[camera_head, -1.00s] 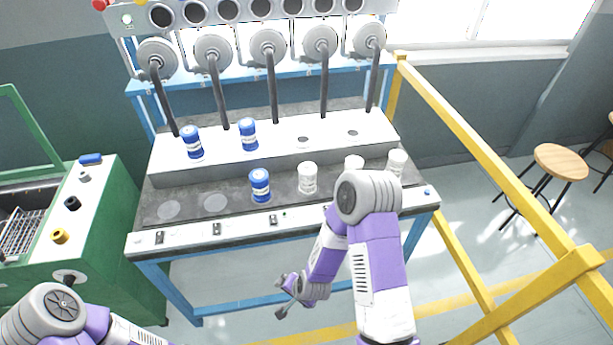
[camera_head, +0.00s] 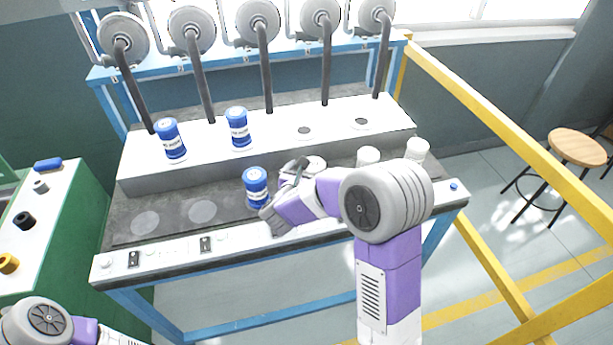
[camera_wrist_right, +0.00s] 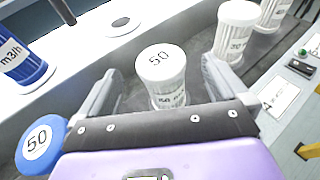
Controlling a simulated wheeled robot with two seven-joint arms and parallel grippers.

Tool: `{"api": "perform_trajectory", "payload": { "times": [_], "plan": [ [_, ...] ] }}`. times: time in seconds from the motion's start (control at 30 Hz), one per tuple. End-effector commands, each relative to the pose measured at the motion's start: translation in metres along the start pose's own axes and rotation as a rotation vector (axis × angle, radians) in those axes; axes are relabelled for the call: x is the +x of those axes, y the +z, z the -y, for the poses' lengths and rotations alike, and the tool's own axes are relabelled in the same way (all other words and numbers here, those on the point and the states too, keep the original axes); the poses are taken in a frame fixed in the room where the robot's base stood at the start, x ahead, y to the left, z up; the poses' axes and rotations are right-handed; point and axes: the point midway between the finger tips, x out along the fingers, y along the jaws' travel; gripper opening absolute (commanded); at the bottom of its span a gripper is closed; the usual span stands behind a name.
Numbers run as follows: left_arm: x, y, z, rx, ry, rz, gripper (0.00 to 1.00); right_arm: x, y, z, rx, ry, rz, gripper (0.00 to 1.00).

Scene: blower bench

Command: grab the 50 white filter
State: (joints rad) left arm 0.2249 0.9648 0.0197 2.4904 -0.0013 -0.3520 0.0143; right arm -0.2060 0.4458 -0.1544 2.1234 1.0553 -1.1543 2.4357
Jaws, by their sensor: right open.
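The white filter marked 50 (camera_wrist_right: 165,62) stands upright on the bench in the right wrist view. My right gripper (camera_wrist_right: 160,82) is open, with one finger on each side of it and no visible grip. In the head view the white 50 filter (camera_head: 317,162) is mostly hidden behind my right gripper (camera_head: 289,184), which is over the front of the bench. My left gripper is out of view; only part of its arm shows at the bottom left.
A blue filter (camera_head: 256,186), also marked 50 in the wrist view (camera_wrist_right: 38,146), stands close left of my right gripper. Two more white filters (camera_head: 368,157) (camera_head: 416,150) stand to the right. Two blue filters (camera_head: 171,141) (camera_head: 239,129) stand on the raised white ledge (camera_head: 335,115).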

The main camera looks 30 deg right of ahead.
Motion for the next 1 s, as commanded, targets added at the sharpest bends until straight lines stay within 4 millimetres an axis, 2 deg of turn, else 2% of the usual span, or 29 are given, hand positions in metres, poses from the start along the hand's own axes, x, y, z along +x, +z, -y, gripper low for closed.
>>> {"api": "perform_trajectory", "payload": {
  "times": [0.27, 0.5, 0.63, 0.83, 0.87, 1.0],
  "plan": [
    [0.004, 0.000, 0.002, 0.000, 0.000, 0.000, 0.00, 0.030, -0.001, 0.001, 0.018, -0.008, 0.004, 1.00],
    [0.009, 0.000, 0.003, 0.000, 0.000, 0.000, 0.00, 0.065, -0.004, -0.002, 0.016, -0.006, 0.003, 1.00],
    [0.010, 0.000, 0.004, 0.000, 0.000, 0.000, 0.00, 0.073, -0.004, -0.002, 0.015, -0.005, 0.003, 1.00],
    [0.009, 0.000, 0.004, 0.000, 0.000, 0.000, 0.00, 0.074, -0.003, -0.002, 0.014, -0.004, 0.003, 1.00],
    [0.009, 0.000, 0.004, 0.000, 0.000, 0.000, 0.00, 0.074, -0.003, -0.002, 0.014, -0.003, 0.003, 0.98],
    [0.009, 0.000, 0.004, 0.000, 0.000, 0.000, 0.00, 0.074, -0.004, -0.002, 0.014, -0.003, 0.003, 0.77]
  ]
}}
